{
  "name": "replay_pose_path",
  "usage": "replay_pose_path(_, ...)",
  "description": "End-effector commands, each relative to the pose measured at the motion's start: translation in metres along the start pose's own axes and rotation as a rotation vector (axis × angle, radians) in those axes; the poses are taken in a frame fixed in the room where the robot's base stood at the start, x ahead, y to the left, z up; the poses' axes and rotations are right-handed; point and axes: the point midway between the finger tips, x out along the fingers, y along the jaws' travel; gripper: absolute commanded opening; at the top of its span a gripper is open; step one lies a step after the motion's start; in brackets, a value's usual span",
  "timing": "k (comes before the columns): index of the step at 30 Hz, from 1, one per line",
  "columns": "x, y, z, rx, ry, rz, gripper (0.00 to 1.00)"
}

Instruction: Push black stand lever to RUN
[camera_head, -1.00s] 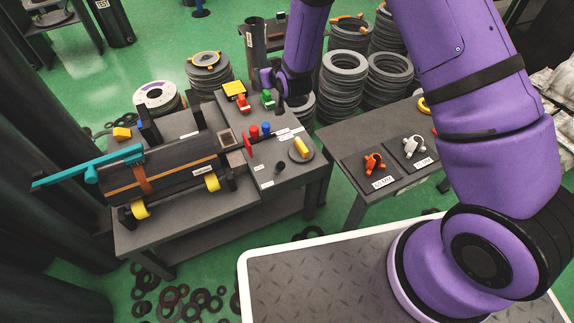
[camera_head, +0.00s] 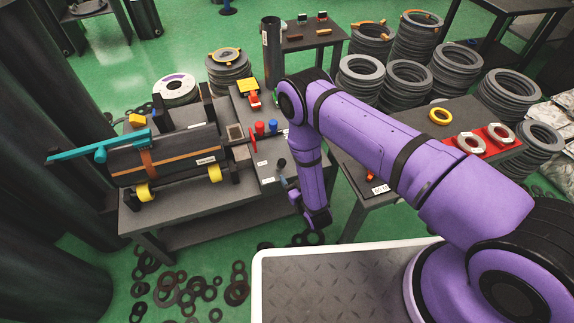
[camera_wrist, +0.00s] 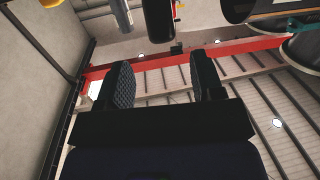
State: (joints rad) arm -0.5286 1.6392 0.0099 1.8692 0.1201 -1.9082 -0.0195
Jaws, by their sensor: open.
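A small black-knobbed lever (camera_head: 282,163) stands on the front part of the dark stand (camera_head: 262,180), close to the left side of my arm in the head view. I take it for the black stand lever; whether it is at RUN cannot be read. A small white label lies on the stand nearby. My gripper (camera_wrist: 163,80) is open and empty in the wrist view, its two dark fingers spread apart against walls and roof. In the head view my gripper end hangs in front of the stand's right edge, apart from the lever, with its fingertips unclear.
A black cylinder with a cyan bar (camera_head: 100,149) lies at left. A side table with a red mat (camera_head: 497,145) is at right. Ring stacks (camera_head: 405,85) fill the back. Loose rings (camera_head: 168,296) lie on the floor.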

Motion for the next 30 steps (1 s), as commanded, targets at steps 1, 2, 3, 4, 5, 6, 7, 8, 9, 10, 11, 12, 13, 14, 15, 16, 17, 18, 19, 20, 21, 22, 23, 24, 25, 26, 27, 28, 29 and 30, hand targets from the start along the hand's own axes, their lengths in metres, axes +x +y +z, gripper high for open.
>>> replay_pose_path(1, -0.009, -0.002, 0.008, -0.003, 0.008, -0.005, 0.61)
replay_pose_path(2, -0.013, -0.003, 0.011, -0.004, 0.013, -0.007, 0.61)
replay_pose_path(3, -0.016, -0.004, 0.013, -0.005, 0.021, -0.009, 0.61)
replay_pose_path(4, -0.018, -0.005, 0.015, -0.006, 0.023, -0.01, 0.61)
replay_pose_path(5, -0.02, -0.005, 0.017, -0.006, 0.026, -0.011, 0.61)
replay_pose_path(6, -0.02, -0.005, 0.017, -0.007, 0.028, -0.011, 0.61)
replay_pose_path(7, -0.019, -0.005, 0.018, -0.007, 0.03, -0.011, 0.61)
replay_pose_path(8, -0.018, -0.005, 0.018, -0.007, 0.031, -0.011, 0.61)
replay_pose_path(9, -0.015, -0.005, 0.017, -0.007, 0.031, -0.011, 0.61)
replay_pose_path(10, -0.011, -0.005, 0.017, -0.007, 0.032, -0.011, 0.61)
replay_pose_path(11, -0.008, -0.005, 0.017, -0.007, 0.033, -0.011, 0.61)
replay_pose_path(12, -0.002, -0.005, 0.016, -0.006, 0.033, -0.011, 0.61)
replay_pose_path(13, 0.003, -0.005, 0.016, -0.006, 0.033, -0.011, 0.61)
replay_pose_path(14, 0.008, -0.006, 0.015, -0.006, 0.034, -0.011, 0.61)
replay_pose_path(15, 0.015, -0.006, 0.015, -0.006, 0.034, -0.011, 0.61)
replay_pose_path(16, 0.021, -0.006, 0.015, -0.006, 0.034, -0.011, 0.61)
replay_pose_path(17, 0.026, -0.006, 0.015, -0.006, 0.033, -0.011, 0.61)
replay_pose_path(18, 0.034, -0.006, 0.015, -0.006, 0.034, -0.011, 0.61)
replay_pose_path(19, 0.039, -0.006, 0.015, -0.006, 0.032, -0.011, 0.61)
replay_pose_path(20, 0.044, -0.006, 0.015, -0.006, 0.033, -0.011, 0.61)
replay_pose_path(21, 0.051, -0.006, 0.015, -0.006, 0.032, -0.011, 0.61)
replay_pose_path(22, 0.055, -0.006, 0.014, -0.006, 0.032, -0.011, 0.61)
replay_pose_path(23, 0.06, -0.006, 0.014, -0.006, 0.033, -0.011, 0.61)
replay_pose_path(24, 0.065, -0.006, 0.014, -0.006, 0.031, -0.011, 0.61)
replay_pose_path(25, 0.069, -0.006, 0.014, -0.007, 0.031, -0.011, 0.61)
replay_pose_path(26, 0.072, -0.006, 0.014, -0.007, 0.032, -0.011, 0.61)
replay_pose_path(27, 0.076, -0.006, 0.014, -0.007, 0.031, -0.011, 0.61)
replay_pose_path(28, 0.079, -0.006, 0.014, -0.007, 0.03, -0.011, 0.61)
replay_pose_path(29, 0.081, -0.006, 0.014, -0.007, 0.03, -0.012, 0.61)
replay_pose_path(30, 0.083, -0.006, 0.014, -0.007, 0.031, -0.012, 0.61)
